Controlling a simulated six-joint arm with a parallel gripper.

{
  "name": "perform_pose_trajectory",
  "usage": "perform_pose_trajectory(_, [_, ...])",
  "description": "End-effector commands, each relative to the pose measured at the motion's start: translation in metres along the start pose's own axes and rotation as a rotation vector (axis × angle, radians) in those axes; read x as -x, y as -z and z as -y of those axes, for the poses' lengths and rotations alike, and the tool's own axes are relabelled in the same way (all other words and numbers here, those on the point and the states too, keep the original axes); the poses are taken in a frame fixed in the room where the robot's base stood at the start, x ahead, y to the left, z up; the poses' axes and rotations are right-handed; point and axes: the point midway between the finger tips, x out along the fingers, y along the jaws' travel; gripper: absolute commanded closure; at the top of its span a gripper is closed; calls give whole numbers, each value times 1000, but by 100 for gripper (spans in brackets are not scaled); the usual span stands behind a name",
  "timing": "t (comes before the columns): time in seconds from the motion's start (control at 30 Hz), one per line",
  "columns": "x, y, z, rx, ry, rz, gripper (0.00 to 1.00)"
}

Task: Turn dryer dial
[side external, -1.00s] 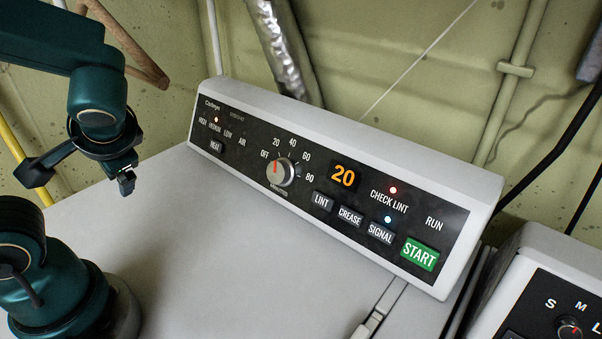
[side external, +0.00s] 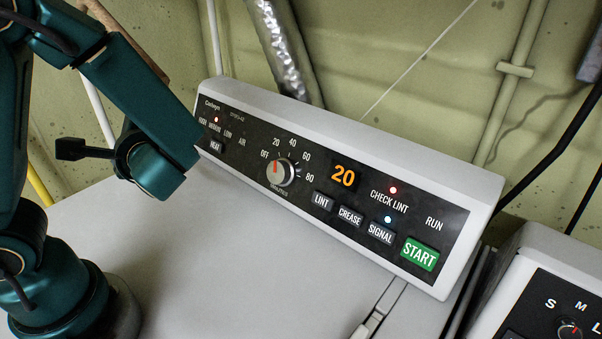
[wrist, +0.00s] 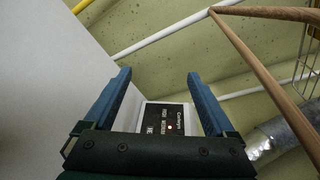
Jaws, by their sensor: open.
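The dryer dial (side external: 280,172) is a grey knob with an orange mark, on the dryer's black control panel. Its mark points up, around the OFF and 20 labels; I cannot tell exactly where. The orange display (side external: 344,176) beside it reads 20. My gripper's wrist is left of the panel in the side view, well apart from the dial, and the fingers are hidden there. In the wrist view my gripper (wrist: 159,74) is open, with nothing between the two blue fingers. Only the panel's left end (wrist: 168,116) with a red light shows between them; the dial is out of that view.
The white dryer top (side external: 235,260) is clear in front of the panel. A green START button (side external: 419,253) and several grey buttons sit right of the dial. A second appliance (side external: 550,270) stands at lower right. A silver duct (side external: 282,50) and pipes run along the wall behind.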

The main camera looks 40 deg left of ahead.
Motion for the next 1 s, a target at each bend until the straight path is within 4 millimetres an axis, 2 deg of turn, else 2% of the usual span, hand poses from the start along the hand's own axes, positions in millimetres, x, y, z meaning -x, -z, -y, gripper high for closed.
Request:
perform_pose_trajectory(0.17, [8, 44, 25, -288, 327, -54, 10])
perform_pose_trajectory(0.3, [28, 89, 33, -481, 582, -137, 10])
perform_pose_trajectory(0.47, [60, 143, 20, -676, 860, -273, 10])
perform_pose_trajectory(0.6, [89, 180, -7, -803, 1052, -407, 10])
perform_pose_trajectory(0.8, [113, 204, -38, -892, 1195, -535, 10])
perform_pose_trajectory(1.0, [113, 214, -38, -901, 1211, -559, 10])
